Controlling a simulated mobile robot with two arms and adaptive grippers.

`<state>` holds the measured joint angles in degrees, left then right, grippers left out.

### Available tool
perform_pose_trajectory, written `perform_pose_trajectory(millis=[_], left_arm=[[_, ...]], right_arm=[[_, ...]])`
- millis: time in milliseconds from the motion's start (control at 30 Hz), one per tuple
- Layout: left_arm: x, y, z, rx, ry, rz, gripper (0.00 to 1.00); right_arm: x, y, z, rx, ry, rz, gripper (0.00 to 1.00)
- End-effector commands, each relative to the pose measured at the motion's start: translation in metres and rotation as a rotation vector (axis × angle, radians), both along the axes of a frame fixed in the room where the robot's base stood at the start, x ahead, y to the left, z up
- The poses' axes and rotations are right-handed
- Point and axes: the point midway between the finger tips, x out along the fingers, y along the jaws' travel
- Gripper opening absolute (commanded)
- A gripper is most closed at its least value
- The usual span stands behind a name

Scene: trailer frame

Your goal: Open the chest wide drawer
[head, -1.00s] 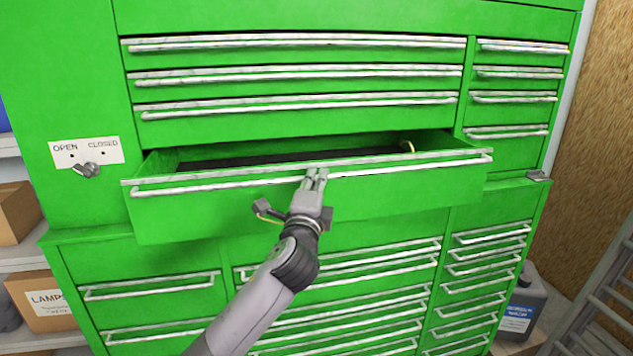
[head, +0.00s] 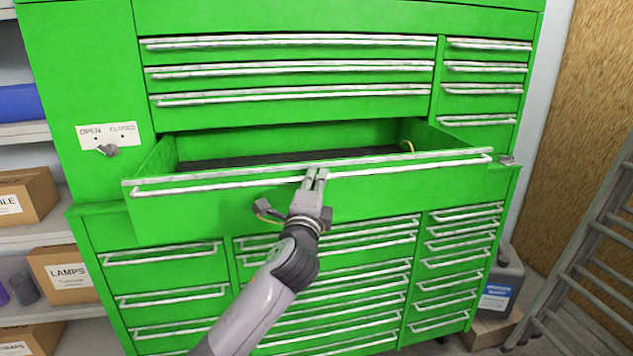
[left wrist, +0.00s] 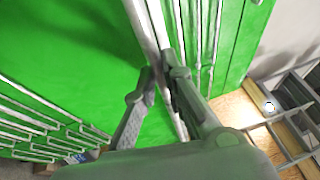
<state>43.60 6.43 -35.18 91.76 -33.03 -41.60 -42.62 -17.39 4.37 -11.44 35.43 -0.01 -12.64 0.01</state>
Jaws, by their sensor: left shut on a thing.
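The green chest (head: 75,130) has a wide drawer (head: 220,212) pulled out part way, with a long silver bar handle (head: 420,169) along its front. Its dark-lined inside shows, with a small yellowish item (head: 408,146) at the back right. My left gripper (head: 314,180) is at the middle of this handle, shut on it. In the left wrist view the handle (left wrist: 146,28) runs between the fingers of my left gripper (left wrist: 160,78). My right gripper is in neither view.
Shut drawers lie above, below and to the right of the wide drawer. A latch plate (head: 108,136) marked OPEN and CLOSED is at left. Shelves with boxes (head: 62,275) stand at left. A grey ladder (head: 590,260) and a jug (head: 502,283) are at right.

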Motion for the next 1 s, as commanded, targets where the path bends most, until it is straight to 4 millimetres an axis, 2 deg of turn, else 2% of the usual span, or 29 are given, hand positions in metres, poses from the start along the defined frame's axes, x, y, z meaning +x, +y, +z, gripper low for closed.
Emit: perform_pose_trajectory(millis=[467,500,767,1000], left_arm=[[0.0002,0.0004,-0.0011,0.003,0.002,0.002,0.0],[0.0002,0.0004,-0.0011,0.004,0.002,0.002,0.11],[0.0001,0.0003,-0.0003,0.002,0.0,0.001,0.29],[-0.0001,0.0002,0.0004,0.001,-0.001,0.0,0.31]], right_arm=[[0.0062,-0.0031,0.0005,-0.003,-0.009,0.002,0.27],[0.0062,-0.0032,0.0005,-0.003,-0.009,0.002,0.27],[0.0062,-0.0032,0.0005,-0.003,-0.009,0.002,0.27],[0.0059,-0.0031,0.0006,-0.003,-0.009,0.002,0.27]])
